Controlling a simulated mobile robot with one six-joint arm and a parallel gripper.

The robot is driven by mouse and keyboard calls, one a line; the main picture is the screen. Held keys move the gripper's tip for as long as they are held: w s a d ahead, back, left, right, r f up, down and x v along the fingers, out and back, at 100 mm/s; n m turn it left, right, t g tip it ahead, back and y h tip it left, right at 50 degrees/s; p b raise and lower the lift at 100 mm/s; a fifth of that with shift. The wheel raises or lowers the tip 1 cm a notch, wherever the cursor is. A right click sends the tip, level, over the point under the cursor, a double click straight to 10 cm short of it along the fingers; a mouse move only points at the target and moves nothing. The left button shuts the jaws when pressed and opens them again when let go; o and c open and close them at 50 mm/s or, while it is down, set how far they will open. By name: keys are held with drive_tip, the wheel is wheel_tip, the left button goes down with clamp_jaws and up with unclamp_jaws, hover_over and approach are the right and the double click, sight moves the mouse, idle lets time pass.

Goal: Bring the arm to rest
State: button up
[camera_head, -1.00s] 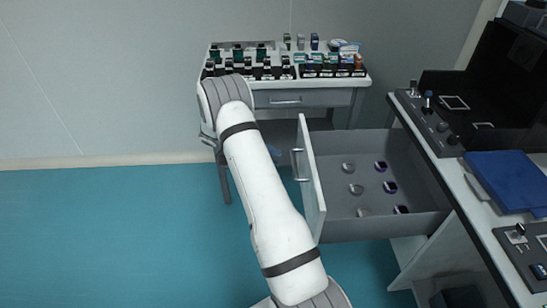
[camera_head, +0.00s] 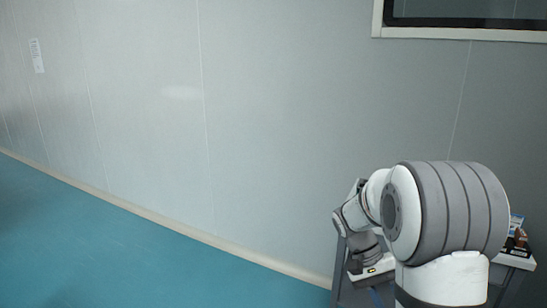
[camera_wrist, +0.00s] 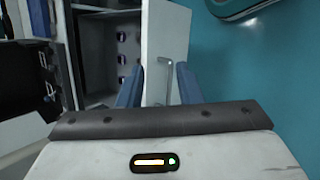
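My arm (camera_head: 440,215) is folded up at the lower right of the head view, with its big grey-banded joint nearest the camera. The wrist, with a small yellow light, shows low beside it. My gripper (camera_wrist: 158,88) shows in the wrist view as two blue fingers set well apart. The fingers are open and nothing is between them. In the head view the fingers cannot be made out.
In the head view, a side table (camera_head: 518,262) with boxes is mostly hidden behind my arm. A plain wall (camera_head: 270,120) and open floor (camera_head: 100,250) fill the left.

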drive_tip(key=s+a+r+n+t+y+p, duration=0.4)
drive_tip(key=s+a+r+t, duration=0.4)
drive_tip(key=s+a+r, duration=0.3)
drive_tip(key=shift+s+r+n+t+y+p, duration=0.4)
drive_tip(key=shift+s+y+p, duration=0.2)
drive_tip(key=shift+s+p, duration=0.45)
drive_tip(key=shift+s, duration=0.1)
